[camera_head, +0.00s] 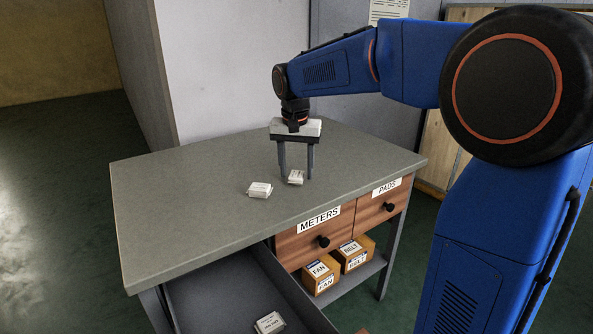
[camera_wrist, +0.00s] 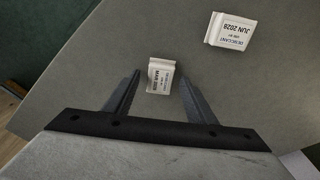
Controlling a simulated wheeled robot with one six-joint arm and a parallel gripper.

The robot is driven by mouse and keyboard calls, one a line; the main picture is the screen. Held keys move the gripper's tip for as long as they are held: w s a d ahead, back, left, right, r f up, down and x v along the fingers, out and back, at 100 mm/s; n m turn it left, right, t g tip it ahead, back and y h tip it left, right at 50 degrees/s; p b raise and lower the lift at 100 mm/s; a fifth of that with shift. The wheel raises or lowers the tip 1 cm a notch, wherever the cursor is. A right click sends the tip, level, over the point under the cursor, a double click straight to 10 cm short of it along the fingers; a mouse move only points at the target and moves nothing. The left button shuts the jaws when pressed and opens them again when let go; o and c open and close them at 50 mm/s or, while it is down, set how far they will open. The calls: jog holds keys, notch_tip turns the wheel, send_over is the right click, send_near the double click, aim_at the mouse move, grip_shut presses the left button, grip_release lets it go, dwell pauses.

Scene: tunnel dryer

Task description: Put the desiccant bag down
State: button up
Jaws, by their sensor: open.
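A small white desiccant bag (camera_head: 296,177) lies on the grey worktop. In the wrist view this bag (camera_wrist: 161,76) has a label reading "MAR" and a year hard to read, and sits between the fingertips. My gripper (camera_head: 296,176) is open over it, fingers pointing down, with gaps on both sides of the bag. A second desiccant bag (camera_head: 260,190) lies just to the left on the worktop. In the wrist view this second bag (camera_wrist: 231,29) is labelled "JUN 2026". A third white bag (camera_head: 269,323) lies in the open drawer below.
The grey worktop (camera_head: 170,200) is otherwise clear. An open drawer (camera_head: 215,300) juts out at the front left. Closed drawers marked METERS (camera_head: 300,245) and PADS (camera_head: 370,210) are to its right. FAN (camera_head: 321,275) and BELT (camera_head: 354,254) boxes sit on the shelf below.

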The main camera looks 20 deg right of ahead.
aim_at(296, 177)
notch_tip(296, 177, up, 12)
jog(key=s, duration=0.1)
jog(key=shift+s+a+f, duration=0.15)
jog(key=shift+a, duration=0.15)
jog(key=s+d+f+n+t, duration=0.1)
jog(key=s+d+f, duration=0.1)
jog(key=s+f, duration=0.4)
jog(key=s+d+f+n+t, duration=0.1)
jog(key=s+f, duration=0.6)
jog(key=s, duration=0.8)
jog(key=s+d+f+n+t, duration=0.1)
jog(key=s+d+f+n, duration=0.2)
jog(key=s+f, duration=0.4)
jog(key=s+d, duration=0.1)
jog(key=s, duration=0.3)
jog(key=shift+d+t+y, duration=0.3)
jog(key=shift+s, duration=0.1)
